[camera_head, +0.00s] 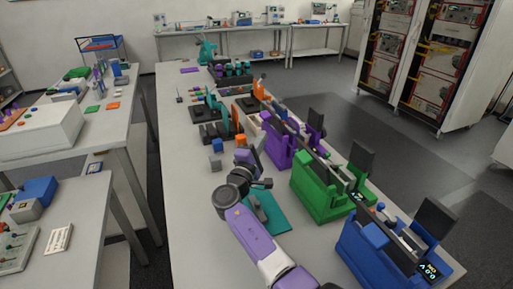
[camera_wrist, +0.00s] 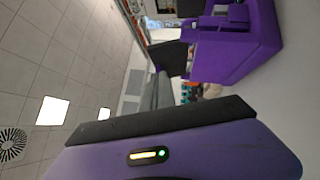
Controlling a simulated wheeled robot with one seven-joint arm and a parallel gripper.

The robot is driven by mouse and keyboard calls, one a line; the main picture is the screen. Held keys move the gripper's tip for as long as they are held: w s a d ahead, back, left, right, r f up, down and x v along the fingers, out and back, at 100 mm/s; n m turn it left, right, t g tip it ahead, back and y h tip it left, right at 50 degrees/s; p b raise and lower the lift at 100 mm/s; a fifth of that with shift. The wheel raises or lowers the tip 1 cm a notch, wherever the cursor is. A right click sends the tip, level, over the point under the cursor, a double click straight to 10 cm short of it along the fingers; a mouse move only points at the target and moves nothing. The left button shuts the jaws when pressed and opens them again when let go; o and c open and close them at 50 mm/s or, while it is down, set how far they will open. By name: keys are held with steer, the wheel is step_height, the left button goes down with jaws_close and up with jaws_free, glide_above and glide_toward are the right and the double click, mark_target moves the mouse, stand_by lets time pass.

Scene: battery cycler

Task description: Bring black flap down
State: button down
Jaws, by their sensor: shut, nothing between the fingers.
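Three battery cyclers stand in a row along the table's right side: purple (camera_head: 282,150), green (camera_head: 318,195) and blue (camera_head: 368,250). Each has a black flap standing up at its back right: the purple one's flap (camera_head: 316,119), the green one's flap (camera_head: 360,158) and the blue one's flap (camera_head: 436,217). My gripper (camera_head: 257,147) is shut and empty, raised over the table just left of the purple cycler. The wrist view shows the purple cycler (camera_wrist: 255,45), turned sideways, with a black flap (camera_wrist: 168,57). No contact between gripper and flap is visible.
A teal mat (camera_head: 272,216) lies under my arm. Small blue and orange blocks (camera_head: 216,146) and black stands (camera_head: 205,114) are farther back on the table. A dark bar runs along the cyclers. The table's left front is clear.

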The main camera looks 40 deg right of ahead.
mark_target(278, 123)
steer(key=d, duration=0.2)
steer(key=d+r+p, duration=0.1)
steer(key=shift+s+d+r+p, duration=0.1)
steer(key=shift+d+r+p, duration=0.1)
steer(key=shift+d+p, duration=0.15)
steer(key=shift+s+d, duration=0.15)
steer(key=shift+d, duration=0.35)
steer(key=shift+d+r+m, duration=0.1)
steer(key=shift+r+m, duration=0.1)
steer(key=shift+m, duration=0.1)
steer(key=shift+b, duration=0.3)
